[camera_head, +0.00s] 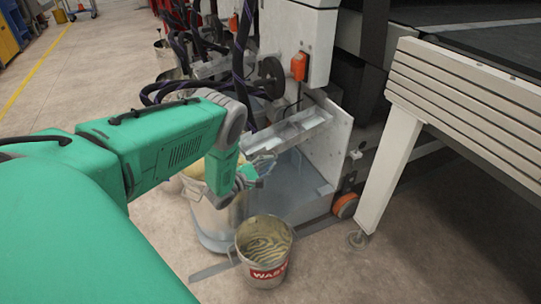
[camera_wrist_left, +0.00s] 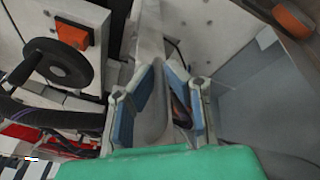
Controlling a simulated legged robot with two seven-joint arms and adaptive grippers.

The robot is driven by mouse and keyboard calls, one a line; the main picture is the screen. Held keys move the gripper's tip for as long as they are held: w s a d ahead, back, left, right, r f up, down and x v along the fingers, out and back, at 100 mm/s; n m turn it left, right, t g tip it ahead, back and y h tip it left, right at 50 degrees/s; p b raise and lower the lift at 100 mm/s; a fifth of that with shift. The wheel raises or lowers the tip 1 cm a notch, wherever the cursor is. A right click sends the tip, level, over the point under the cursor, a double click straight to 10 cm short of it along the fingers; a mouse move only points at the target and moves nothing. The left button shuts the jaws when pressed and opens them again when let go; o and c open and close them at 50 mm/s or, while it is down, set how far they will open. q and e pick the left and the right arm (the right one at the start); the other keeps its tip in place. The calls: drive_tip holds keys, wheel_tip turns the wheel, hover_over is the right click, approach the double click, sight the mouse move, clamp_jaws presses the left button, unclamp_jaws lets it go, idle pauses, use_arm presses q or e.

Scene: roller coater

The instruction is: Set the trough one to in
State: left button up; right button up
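The trough (camera_head: 290,131) is a long pale metal tray fixed against the white side plate of the machine, below the hand wheel. My left gripper (camera_head: 249,177) is beside and below the trough's near left end in the head view. In the left wrist view, the gripper (camera_wrist_left: 158,112) has its blue-padded fingers spread, with a grey narrow part, seemingly of the trough (camera_wrist_left: 152,108), between them. I cannot tell whether the pads touch it. My green arm hides part of the area behind. My right gripper is out of view.
A dark hand wheel (camera_head: 271,78) and an orange box (camera_head: 299,66) sit above the trough. A waste bucket (camera_head: 266,272) and a larger bucket (camera_head: 216,218) stand below. A slatted white frame (camera_head: 465,100) stands at right. Floor at left is clear.

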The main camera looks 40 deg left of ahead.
use_arm(q)
drive_tip(key=o, duration=0.3)
drive_tip(key=shift+d+f, duration=0.15)
drive_tip(key=shift+f, duration=0.05)
drive_tip(key=shift+w, duration=0.1)
drive_tip(key=shift+s, duration=0.2)
drive_tip(key=s+a, duration=0.1)
drive_tip(key=s, duration=1)
drive_tip(key=shift+s, duration=0.3)
drive_tip(key=shift+f, duration=0.1)
